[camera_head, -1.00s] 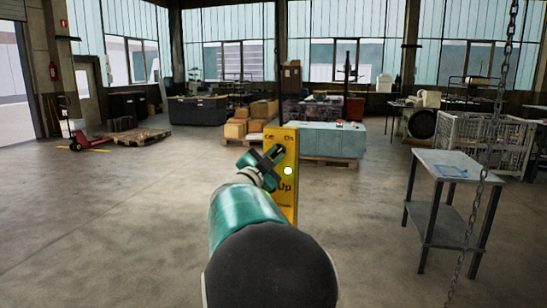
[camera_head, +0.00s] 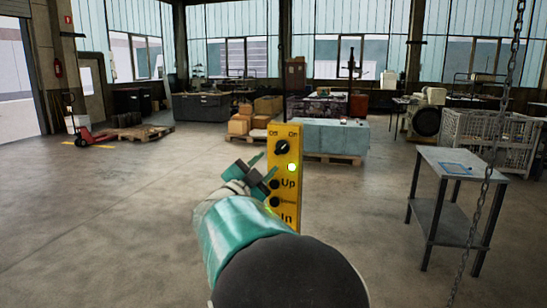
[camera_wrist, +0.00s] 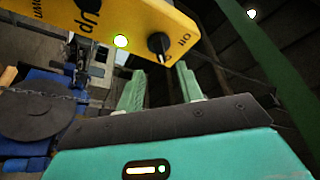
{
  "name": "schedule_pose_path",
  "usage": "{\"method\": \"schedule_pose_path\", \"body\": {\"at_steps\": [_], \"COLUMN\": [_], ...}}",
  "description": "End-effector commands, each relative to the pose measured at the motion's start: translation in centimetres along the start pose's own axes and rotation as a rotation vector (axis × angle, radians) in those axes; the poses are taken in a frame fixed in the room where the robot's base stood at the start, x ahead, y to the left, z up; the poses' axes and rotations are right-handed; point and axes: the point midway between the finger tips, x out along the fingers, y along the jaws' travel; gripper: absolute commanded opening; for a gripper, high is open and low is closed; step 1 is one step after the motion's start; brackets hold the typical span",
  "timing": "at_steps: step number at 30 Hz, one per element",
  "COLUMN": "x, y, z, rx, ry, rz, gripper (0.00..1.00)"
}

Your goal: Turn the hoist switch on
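The yellow hoist control panel (camera_head: 284,195) stands upright in the middle of the head view. Its black rotary switch (camera_head: 281,147) sits near the top, below the labels Off and On. The switch's pale mark appears turned toward the On side; the switch also shows in the wrist view (camera_wrist: 159,43). A round indicator lamp (camera_head: 291,167) below it glows bright with a green rim. My gripper (camera_head: 264,168) is at the panel's left edge, below and left of the switch. In the wrist view its two fingers (camera_wrist: 160,86) are apart, empty, and clear of the switch.
A metal table (camera_head: 462,168) stands at right, with a hanging chain (camera_head: 490,160) in front of it. Behind are a teal-topped crate (camera_head: 335,135), cardboard boxes (camera_head: 242,123) and a pallet jack (camera_head: 82,130). The floor at left is open.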

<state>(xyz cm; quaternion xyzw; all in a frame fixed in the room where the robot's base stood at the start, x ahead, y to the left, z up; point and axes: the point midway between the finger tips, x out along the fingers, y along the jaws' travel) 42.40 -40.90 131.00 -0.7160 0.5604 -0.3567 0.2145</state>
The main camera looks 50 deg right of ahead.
Motion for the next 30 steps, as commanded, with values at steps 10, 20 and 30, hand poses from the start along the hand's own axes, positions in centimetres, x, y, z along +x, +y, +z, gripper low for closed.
{"method": "schedule_pose_path", "body": {"at_steps": [10, 20, 30], "x": [-6.0, -6.6, -6.6], "y": [0.0, 0.0, 0.0], "z": [0.0, 0.0, 0.0], "rx": [0.001, 0.0, 0.0], "ry": [-0.001, 0.001, -0.001], "rz": [0.0, 0.0, -0.001], "gripper": [0.36, 0.36, 0.36]}}
